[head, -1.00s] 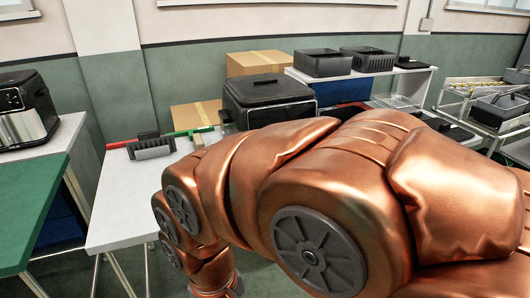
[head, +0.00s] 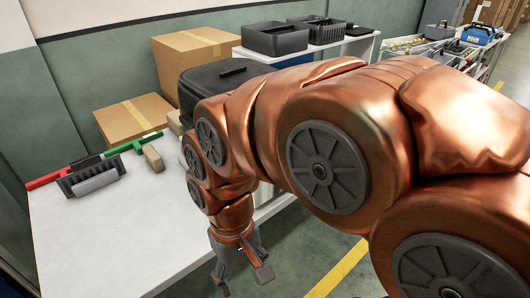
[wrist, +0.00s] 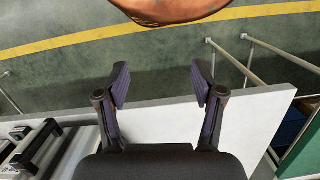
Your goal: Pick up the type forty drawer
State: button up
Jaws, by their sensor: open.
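Two dark, open-topped drawer-like bins, a left one (head: 276,39) and a right one (head: 319,29), stand on a white shelf at the back. A small dark grey piece with a lighter front (head: 92,178) sits on the white table at the left. No readable label tells which is the type forty drawer. My gripper (head: 243,279) points downward by the table's front edge, apart from these things. In the wrist view my gripper (wrist: 162,84) is open, with nothing between its fingers. My arm hides part of the table and shelf.
The white table (head: 110,250) has clear room at its front. Red and green handled tools (head: 130,145), a tan block (head: 153,158), cardboard boxes (head: 136,118) and a black-lidded appliance (head: 215,80) stand behind. A yellow line (head: 338,268) crosses the floor.

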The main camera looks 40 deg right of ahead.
jog(key=w+d+r+m+t+y+p, duration=0.1)
jog(key=w+d+r+m, duration=0.1)
jog(key=w+d+m, duration=0.5)
jog(key=w+d+r+m+y+p, duration=0.1)
jog(key=w+d+r+m+y, duration=0.2)
jog(key=w, duration=0.6)
jog(key=shift+w+d+f+m+t+p, duration=0.45)
jog(key=shift+w+d+f+m, duration=0.35)
jog(key=shift+d+m, duration=1.75)
jog(key=shift+w+d+f+m+t+p, duration=0.4)
jog(key=shift+w+d+f+m, duration=0.65)
jog(key=shift+d, duration=2.65)
jog(key=shift+w+d+f+m+t+p, duration=0.55)
jog(key=shift+d+m, duration=1.55)
jog(key=shift+d, duration=1.05)
jog(key=shift+d+p+x, duration=0.15)
jog(key=shift+p+x, duration=0.25)
jog(key=shift+x, duration=0.75)
jog(key=shift+d+p+x, duration=0.15)
jog(key=shift+p+x, duration=0.25)
jog(key=shift+x, duration=0.7)
jog(key=shift+s+f, duration=0.1)
grip_shut()
